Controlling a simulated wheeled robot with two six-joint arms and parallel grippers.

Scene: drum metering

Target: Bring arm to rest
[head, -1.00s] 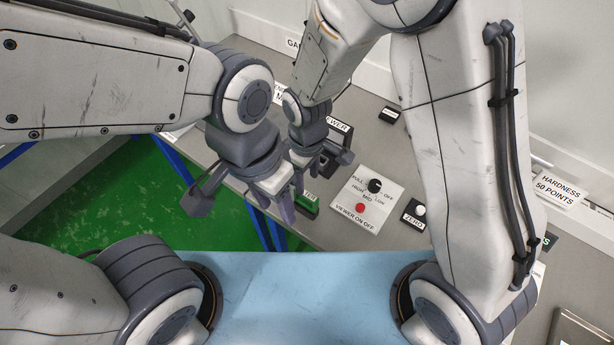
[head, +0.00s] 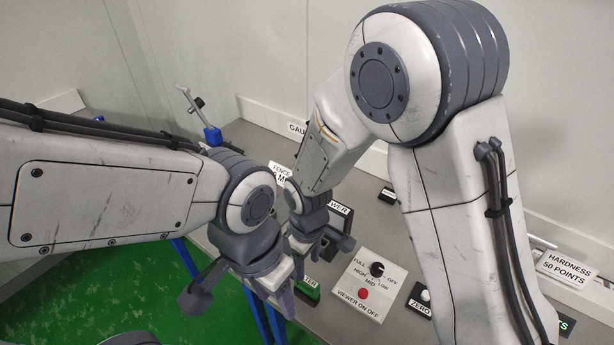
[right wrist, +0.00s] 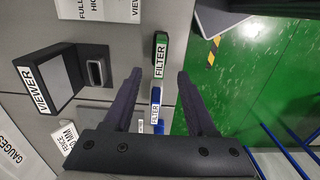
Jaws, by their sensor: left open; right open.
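My left gripper (head: 275,298) is in the lower middle of the head view, above the front edge of the grey bench, pointing down and open. My right gripper (head: 300,266) is just behind it, over the bench, and its fingers are partly hidden by the left one. In the right wrist view my right gripper (right wrist: 159,76) is open, with nothing held between its fingers. A green FILTER block (right wrist: 160,50) and a blue FILTER block (right wrist: 155,110) show in the gap between the fingers, below them.
The grey bench (head: 330,318) carries a white viewer control plate (head: 366,285) with a black knob and red button, and a ZERO button (head: 421,298). The black VIEWER box (right wrist: 50,78) stands beside the right gripper. A blue clamp stand (head: 212,135) is further back. Green floor (head: 130,290) lies left.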

